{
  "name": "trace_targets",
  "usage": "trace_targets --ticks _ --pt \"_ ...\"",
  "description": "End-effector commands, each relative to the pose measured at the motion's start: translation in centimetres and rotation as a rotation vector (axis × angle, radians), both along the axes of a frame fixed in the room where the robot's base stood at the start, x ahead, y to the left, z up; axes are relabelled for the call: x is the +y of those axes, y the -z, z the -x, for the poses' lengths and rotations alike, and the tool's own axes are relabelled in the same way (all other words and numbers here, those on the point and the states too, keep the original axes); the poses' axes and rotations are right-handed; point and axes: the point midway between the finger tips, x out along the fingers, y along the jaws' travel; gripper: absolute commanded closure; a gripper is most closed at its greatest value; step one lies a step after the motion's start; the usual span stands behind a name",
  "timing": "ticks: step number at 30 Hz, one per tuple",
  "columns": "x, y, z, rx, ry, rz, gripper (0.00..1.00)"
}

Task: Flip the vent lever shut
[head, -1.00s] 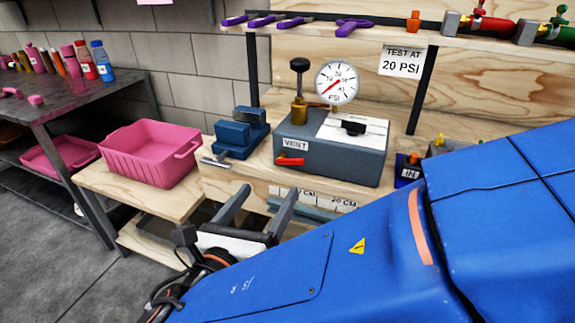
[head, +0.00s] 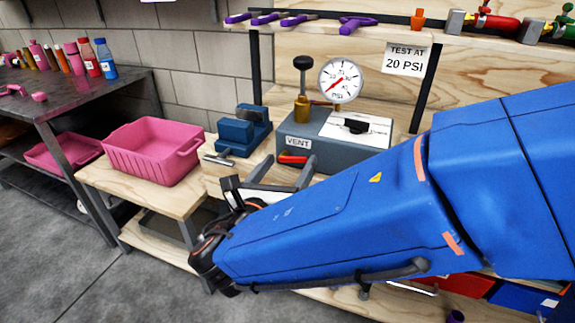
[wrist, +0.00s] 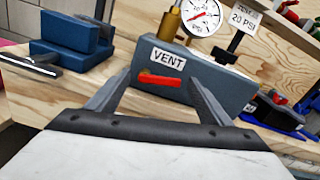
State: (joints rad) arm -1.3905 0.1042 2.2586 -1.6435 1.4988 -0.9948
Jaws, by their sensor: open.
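The red vent lever (head: 292,160) is on the front of the grey-blue test box (head: 345,160), below the VENT label (head: 298,143). In the wrist view the lever (wrist: 160,80) lies nearly level, its right end a little lower, under the VENT label (wrist: 168,58). My gripper (head: 281,172) is open and empty, in front of the box. In the wrist view its two fingers (wrist: 155,92) point at the box front, one on each side of the lever. I cannot tell whether a finger touches the box.
A pressure gauge (head: 340,80) and a black-knobbed brass pump (head: 302,90) stand on the box. A blue vise (head: 243,130) sits to its left, and a pink bin (head: 152,150) is further left. A shelf with purple tools (head: 295,19) runs above.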

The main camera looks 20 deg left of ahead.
Motion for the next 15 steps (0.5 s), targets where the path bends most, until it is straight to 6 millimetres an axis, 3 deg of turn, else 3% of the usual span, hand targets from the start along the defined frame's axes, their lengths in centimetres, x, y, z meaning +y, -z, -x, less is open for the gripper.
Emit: trace_targets --ticks 7,12,15 --pt "0.0 0.0 -0.03 0.0 0.0 0.0 0.29" --pt "0.0 0.0 -0.03 0.0 0.0 0.0 0.68" --pt "0.0 0.0 -0.02 0.0 0.0 -0.001 0.68"
